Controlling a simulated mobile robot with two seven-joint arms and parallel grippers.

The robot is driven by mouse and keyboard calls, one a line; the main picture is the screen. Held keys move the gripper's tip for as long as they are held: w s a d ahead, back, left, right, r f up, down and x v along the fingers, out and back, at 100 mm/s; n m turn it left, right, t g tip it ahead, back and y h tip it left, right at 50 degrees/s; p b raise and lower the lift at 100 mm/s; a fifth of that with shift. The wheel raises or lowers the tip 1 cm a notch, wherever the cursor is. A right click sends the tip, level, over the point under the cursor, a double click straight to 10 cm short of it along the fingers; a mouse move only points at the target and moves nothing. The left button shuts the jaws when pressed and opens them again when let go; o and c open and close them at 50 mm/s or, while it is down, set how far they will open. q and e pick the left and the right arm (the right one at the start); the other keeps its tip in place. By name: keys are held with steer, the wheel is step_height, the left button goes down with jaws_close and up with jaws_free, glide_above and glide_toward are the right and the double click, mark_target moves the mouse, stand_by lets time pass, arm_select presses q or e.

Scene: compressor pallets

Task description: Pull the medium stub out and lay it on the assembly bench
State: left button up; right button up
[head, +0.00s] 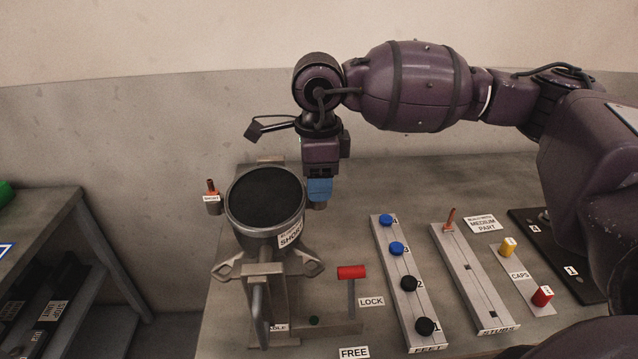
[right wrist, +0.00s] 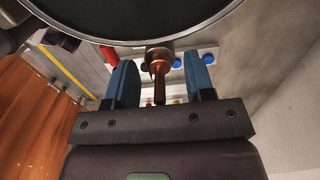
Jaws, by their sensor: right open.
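A copper-coloured stub (right wrist: 159,78) sits in a grey fitting on the compressor's side, in the right wrist view. I cannot read its size. My right gripper (right wrist: 160,85) is open, with its blue fingers on either side of the stub and gaps showing. In the head view, the right gripper (head: 319,190) points down at the right of the dark-topped compressor (head: 264,196) and hides that stub. Another copper stub (head: 211,187) stands in a small labelled fitting at the compressor's left. The assembly bench (head: 375,180) carries all this. My left gripper is not in view.
A stub rack (head: 470,275) holds one copper stub (head: 449,218) at its far end. A feet rail (head: 405,285) holds blue and black feet. A red-handled lock lever (head: 352,272) stands in front. Yellow and red caps sit at right. Bare bench lies behind the rail.

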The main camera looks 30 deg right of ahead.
jaws_close()
steer(key=shift+r, duration=0.1)
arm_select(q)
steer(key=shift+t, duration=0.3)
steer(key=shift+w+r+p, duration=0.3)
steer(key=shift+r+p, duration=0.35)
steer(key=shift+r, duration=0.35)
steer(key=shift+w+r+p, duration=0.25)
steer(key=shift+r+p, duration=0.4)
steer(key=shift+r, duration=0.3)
arm_select(e)
steer(key=shift+r, duration=2.85)
